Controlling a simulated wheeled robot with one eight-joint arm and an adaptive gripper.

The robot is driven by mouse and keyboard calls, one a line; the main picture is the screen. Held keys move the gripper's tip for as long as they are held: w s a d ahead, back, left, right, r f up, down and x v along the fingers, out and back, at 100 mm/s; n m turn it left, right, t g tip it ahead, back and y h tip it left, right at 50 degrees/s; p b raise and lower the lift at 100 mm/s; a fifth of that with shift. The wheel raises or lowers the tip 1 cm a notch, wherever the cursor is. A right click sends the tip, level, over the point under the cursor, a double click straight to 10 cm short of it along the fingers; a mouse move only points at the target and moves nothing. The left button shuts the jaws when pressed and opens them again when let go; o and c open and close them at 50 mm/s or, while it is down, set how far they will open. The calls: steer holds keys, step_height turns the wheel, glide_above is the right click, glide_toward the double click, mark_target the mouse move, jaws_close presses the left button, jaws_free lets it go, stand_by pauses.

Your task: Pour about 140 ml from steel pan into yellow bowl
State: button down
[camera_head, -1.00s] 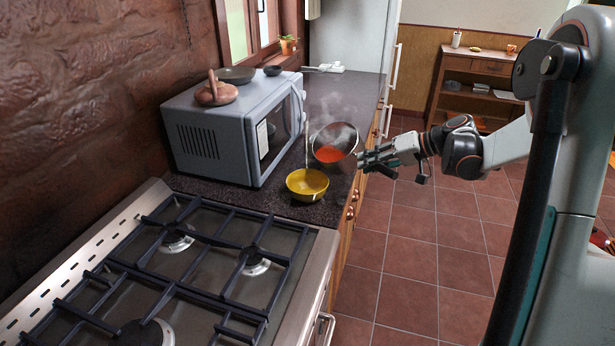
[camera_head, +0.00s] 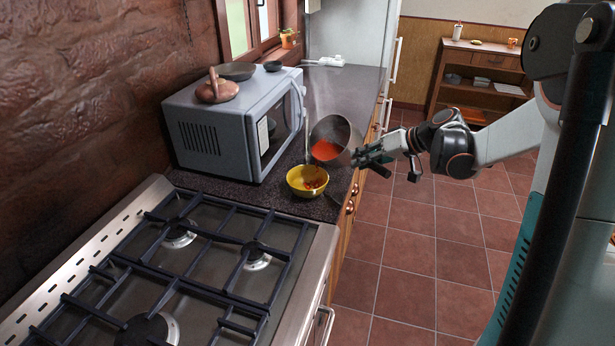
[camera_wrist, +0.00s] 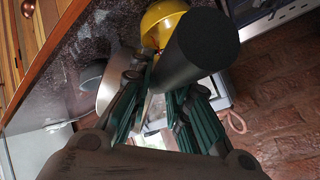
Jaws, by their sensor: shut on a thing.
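The steel pan (camera_head: 342,129) is tilted toward the yellow bowl, with red-orange liquid (camera_head: 325,150) gathered at its lower side. My gripper (camera_head: 363,156) is at the pan's right side, shut on its dark handle (camera_wrist: 202,43), which runs between the fingers in the wrist view. The yellow bowl (camera_head: 303,190) stands upright on the counter just below and left of the pan. Some red-brown content shows in the bowl. In the wrist view the bowl (camera_wrist: 160,20) is partly behind the handle, and a strip of the pan (camera_wrist: 107,92) shows beside the fingers.
A grey microwave (camera_head: 215,140) stands left of the pan and bowl, with a brown pot (camera_head: 216,92) and dark dishes on top. The gas stove (camera_head: 170,265) lies in front. The dark counter (camera_head: 350,85) is mostly clear behind the pan.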

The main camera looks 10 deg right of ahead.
steer(key=shift+s+a+f, duration=0.1)
steer(key=shift+s+a, duration=0.1)
steer(key=shift+a, duration=0.5)
stand_by(0.3)
steer(key=shift+s+a+f+n+t+h, duration=0.25)
steer(key=shift+a+f+n+t+h, duration=0.25)
steer(key=shift+h, duration=0.4)
stand_by(1.4)
steer(key=shift+w+d+r+m+g+y, duration=0.4)
steer(key=shift+d+r+m+g+y, duration=0.15)
steer(key=shift+d+y, duration=0.2)
steer(key=shift+w+d+f+m+y+b, duration=0.3)
steer(key=shift+d+y+b, duration=0.2)
steer(key=shift+y+b, duration=0.25)
steer(key=shift+w+d+f+m+g+y+b, duration=0.15)
steer(key=shift+w+d+m+y+b, duration=0.2)
steer(key=shift+d, duration=0.3)
steer(key=shift+w+d+m+g+y+b, duration=0.1)
steer(key=shift+w+d+m+y+b, duration=0.1)
steer(key=shift+d+y+b, duration=0.35)
